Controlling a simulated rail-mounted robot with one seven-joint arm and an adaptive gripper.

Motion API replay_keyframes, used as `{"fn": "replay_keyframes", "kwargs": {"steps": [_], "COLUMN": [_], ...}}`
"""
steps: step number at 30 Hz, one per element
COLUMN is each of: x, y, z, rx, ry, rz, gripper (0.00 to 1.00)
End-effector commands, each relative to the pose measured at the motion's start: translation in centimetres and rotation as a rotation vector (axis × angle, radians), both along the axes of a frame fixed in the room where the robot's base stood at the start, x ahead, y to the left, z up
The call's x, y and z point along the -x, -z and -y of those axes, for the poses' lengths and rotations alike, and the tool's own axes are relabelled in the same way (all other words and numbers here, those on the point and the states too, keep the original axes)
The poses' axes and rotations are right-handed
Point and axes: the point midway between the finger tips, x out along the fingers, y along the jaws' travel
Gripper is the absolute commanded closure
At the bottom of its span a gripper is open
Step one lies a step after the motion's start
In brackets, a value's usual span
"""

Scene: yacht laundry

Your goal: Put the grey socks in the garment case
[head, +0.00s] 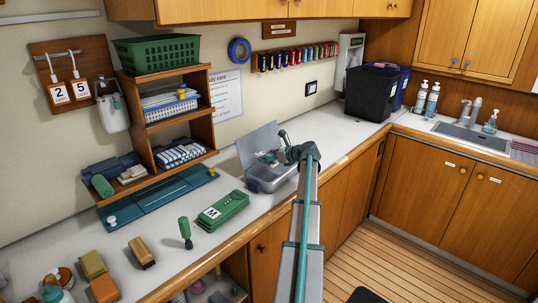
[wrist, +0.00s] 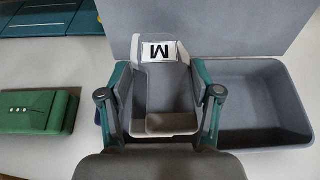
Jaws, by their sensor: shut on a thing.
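The grey garment case (head: 268,183) stands on the counter with its lid raised at the back. In the wrist view its open tray (wrist: 265,110) shows empty on the right. My gripper (head: 273,147) is over the case. In the wrist view my gripper (wrist: 161,82) is shut on a grey bundle, which I take as the grey socks (wrist: 165,85), with a white band marked M. The bundle is over the left part of the case and hides it. I cannot tell whether it touches the case floor.
A green box with an M label (head: 222,210) lies left of the case; it shows in the wrist view (wrist: 38,112). A green-handled tool (head: 185,233) stands nearer. A wooden shelf (head: 183,125) is at the back left. Dark bins (head: 372,92) stand far right. Counter right of the case is clear.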

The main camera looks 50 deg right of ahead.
Motion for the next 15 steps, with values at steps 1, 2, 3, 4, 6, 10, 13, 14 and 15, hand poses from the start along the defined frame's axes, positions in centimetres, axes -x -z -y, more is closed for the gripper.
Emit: {"fn": "replay_keyframes", "kwargs": {"steps": [1,2,3,4,6,10,13,14,15], "x": [0.0,0.0,0.0,0.0,0.0,0.0,0.0,0.0,0.0], "y": [0.7,1.0,1.5,1.8,2.6,3.9,5.0,5.3,5.7], "z": [0.0,0.0,0.0,0.0,0.0,0.0,0.0,0.0,0.0], "rx": [-0.001,-0.001,-0.002,-0.002,-0.003,-0.001,-0.002,-0.002,-0.002], "ry": [0.0,0.0,0.001,0.001,0.0,-0.001,0.0,0.0,0.0], "rz": [0.0,0.0,0.0,0.0,0.0,0.0,-0.001,-0.001,-0.001], "gripper": [0.7,0.7,0.7,0.7,0.7,0.7,0.7,0.7,0.7]}}
